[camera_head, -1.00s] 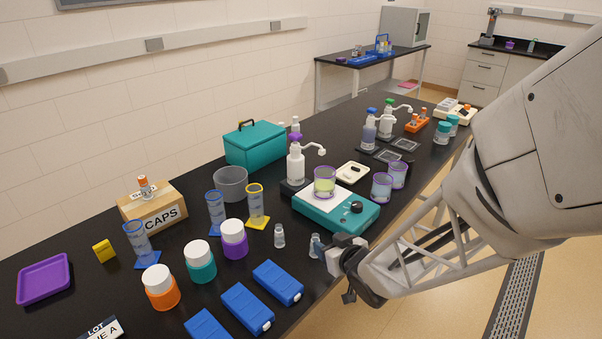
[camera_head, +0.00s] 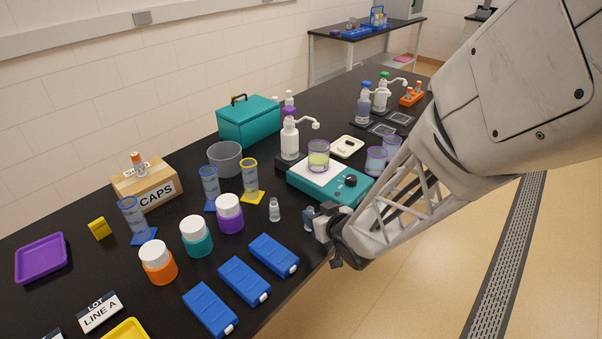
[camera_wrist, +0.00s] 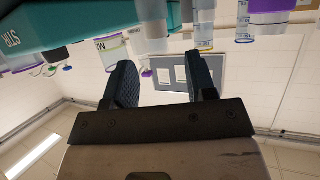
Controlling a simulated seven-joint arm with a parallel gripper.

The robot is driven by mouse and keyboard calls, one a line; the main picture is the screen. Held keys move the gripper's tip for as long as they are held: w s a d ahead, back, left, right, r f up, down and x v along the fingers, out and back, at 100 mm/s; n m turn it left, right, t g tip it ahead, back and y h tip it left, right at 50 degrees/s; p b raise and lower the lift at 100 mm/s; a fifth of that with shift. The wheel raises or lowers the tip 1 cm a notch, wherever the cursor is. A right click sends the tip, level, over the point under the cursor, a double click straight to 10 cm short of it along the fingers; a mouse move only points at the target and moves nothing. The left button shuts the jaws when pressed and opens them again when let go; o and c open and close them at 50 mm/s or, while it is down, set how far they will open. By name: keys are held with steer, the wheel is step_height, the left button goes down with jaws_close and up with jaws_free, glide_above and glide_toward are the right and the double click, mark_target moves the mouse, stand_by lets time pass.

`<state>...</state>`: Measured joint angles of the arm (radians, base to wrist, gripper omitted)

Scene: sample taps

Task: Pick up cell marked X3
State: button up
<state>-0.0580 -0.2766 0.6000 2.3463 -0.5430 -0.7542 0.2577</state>
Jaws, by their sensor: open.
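No X3 mark is readable in either view, so I cannot tell which item is that cell. Two small clear vials stand near the bench's front edge in the head view: one vial (camera_head: 275,210) is apart from my gripper, the other vial (camera_head: 308,217) is right beside its tip. Several blue blocks with white ends (camera_head: 274,255) lie at the front, with no legible marking. My gripper (camera_head: 327,223) is low at the bench edge. In the wrist view its two dark fingers (camera_wrist: 162,68) are spread with nothing between them; a clear vial (camera_wrist: 152,26) shows beyond them.
A teal scale (camera_head: 345,190) with a beaker is behind my gripper. White-capped jars (camera_head: 229,213), cylinders (camera_head: 249,178), a grey tub (camera_head: 225,158) and a CAPS box (camera_head: 148,184) crowd the left. The purple tray (camera_head: 42,257) is far left. Open floor lies right of the bench.

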mark_target(311, 210)
steer(key=shift+x, duration=2.15)
steer(key=shift+d, duration=0.1)
jaws_close()
